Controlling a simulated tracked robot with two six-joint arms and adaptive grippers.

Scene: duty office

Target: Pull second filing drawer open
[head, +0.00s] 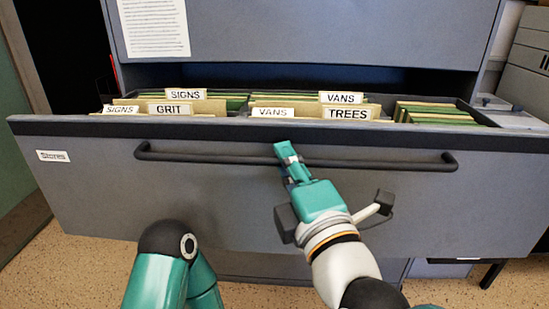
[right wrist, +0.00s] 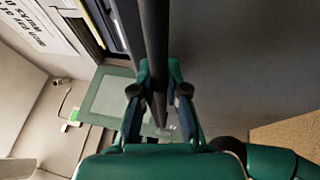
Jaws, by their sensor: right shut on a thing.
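The grey filing drawer (head: 110,190) stands well out from its cabinet (head: 300,30), with hanging folders showing inside. Its front bears a small "Stores" label at the left and a long black bar handle (head: 220,158). My right gripper (head: 288,152) is shut on the handle near its middle. In the right wrist view the handle (right wrist: 153,50) runs between the two fingers (right wrist: 160,85). My left gripper is not in view; a teal and black arm part of mine shows at the bottom left of the head view.
Tabbed folders read SIGNS, GRIT, VANS and TREES (head: 348,113). A printed sheet (head: 153,27) is on the cabinet front above. Grey units (head: 528,60) stand at the right. Speckled floor (head: 90,265) shows below the drawer.

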